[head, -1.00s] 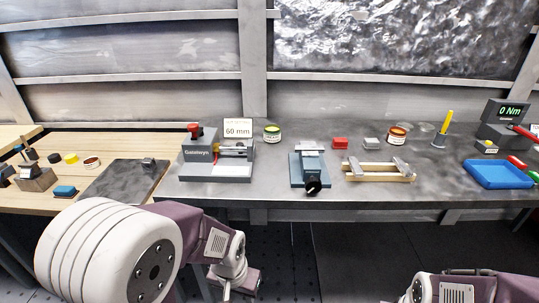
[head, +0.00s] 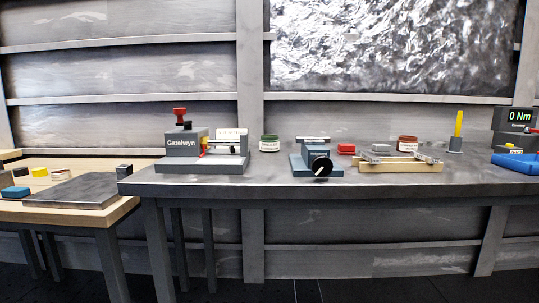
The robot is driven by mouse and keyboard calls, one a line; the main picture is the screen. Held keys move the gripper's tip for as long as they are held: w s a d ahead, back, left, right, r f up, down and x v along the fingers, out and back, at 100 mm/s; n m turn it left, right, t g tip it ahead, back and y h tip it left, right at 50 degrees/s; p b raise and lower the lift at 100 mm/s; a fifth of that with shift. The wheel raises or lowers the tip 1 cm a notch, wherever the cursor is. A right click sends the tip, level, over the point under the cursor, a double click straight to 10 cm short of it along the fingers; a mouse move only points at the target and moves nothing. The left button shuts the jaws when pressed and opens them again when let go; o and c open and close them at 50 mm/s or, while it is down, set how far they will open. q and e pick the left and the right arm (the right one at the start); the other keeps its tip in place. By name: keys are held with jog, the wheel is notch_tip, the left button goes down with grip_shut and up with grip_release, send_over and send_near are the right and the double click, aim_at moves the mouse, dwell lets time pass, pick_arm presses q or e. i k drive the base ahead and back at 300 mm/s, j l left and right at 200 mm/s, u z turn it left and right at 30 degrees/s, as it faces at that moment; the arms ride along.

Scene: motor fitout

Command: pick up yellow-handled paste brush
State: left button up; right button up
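The yellow-handled paste brush (head: 458,127) stands upright in a small grey holder (head: 455,145) toward the right of the metal bench. Its yellow handle points up and its lower end is hidden in the holder. Neither of my grippers shows in the head view.
A blue tray (head: 515,163) and a torque display (head: 519,116) are at the right.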

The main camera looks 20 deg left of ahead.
aim_at(458, 126)
jog(key=i+l+u, duration=0.1)
jog(key=l, duration=0.3)
jog(key=i+l, duration=0.2)
jog(key=l, duration=0.25)
jog(key=i+l+u, duration=0.15)
jog(key=l, duration=0.25)
jog(key=i+l+u, duration=0.1)
jog(key=l, duration=0.35)
jog(key=i+l, duration=0.1)
jog(key=l, duration=0.35)
jog(key=i+l+u, duration=0.15)
jog(key=l, duration=0.3)
